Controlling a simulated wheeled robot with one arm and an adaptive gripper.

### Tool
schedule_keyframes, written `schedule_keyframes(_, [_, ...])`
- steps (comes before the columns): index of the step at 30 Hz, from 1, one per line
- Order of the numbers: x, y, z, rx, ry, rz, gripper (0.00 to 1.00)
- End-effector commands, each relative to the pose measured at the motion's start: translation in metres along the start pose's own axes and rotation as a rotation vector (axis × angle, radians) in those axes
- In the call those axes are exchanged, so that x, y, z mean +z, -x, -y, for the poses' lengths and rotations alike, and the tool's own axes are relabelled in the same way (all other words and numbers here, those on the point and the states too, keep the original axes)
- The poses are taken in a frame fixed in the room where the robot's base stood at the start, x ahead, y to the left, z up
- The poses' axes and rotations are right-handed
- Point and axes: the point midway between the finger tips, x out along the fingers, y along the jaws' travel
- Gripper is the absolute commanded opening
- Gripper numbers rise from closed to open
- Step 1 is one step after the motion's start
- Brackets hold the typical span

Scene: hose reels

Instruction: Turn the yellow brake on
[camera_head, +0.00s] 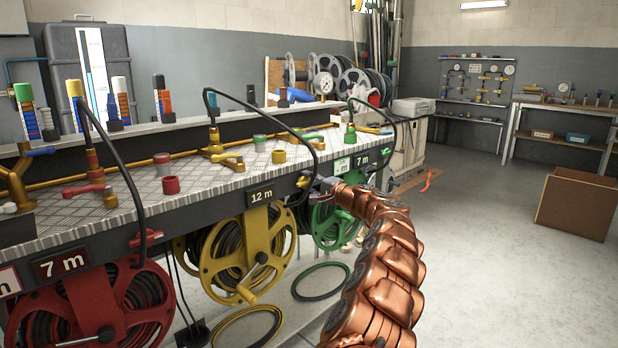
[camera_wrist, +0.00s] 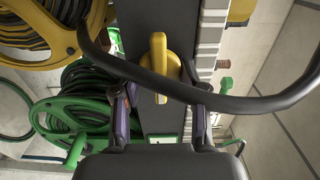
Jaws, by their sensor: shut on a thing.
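The yellow brake (camera_head: 303,182) is a small lever on the dark front edge of the bench, right of the 12 m sign. In the wrist view the yellow brake (camera_wrist: 158,62) lies lengthwise on the dark strip, its tip between my finger ends. My gripper (camera_head: 322,185) is at the brake; in the wrist view my gripper (camera_wrist: 162,92) has a finger on each side and is shut on the brake. A black hose crosses in front, so the contact is partly hidden. The yellow reel (camera_head: 232,265) hangs below the bench.
The black hose (camera_wrist: 235,103) arcs close across my fingers. The green reel (camera_head: 335,222) is behind my gripper, and the red reel (camera_head: 105,305) is at lower left. Valves and cups stand on the bench top. A cardboard box (camera_head: 580,205) stands right; the floor between is clear.

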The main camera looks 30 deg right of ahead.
Motion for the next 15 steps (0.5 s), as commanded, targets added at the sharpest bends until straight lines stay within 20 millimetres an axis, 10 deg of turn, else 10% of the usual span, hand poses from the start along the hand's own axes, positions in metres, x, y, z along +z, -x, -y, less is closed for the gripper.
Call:
schedule_keyframes(10, [0.0000, -0.0002, -0.0002, -0.001, -0.021, 0.000, 0.08])
schedule_keyframes(11, [0.0000, -0.0002, -0.0002, -0.001, -0.021, 0.000, 0.45])
schedule_keyframes(15, [0.0000, -0.0001, 0.0000, -0.001, -0.020, 0.000, 0.59])
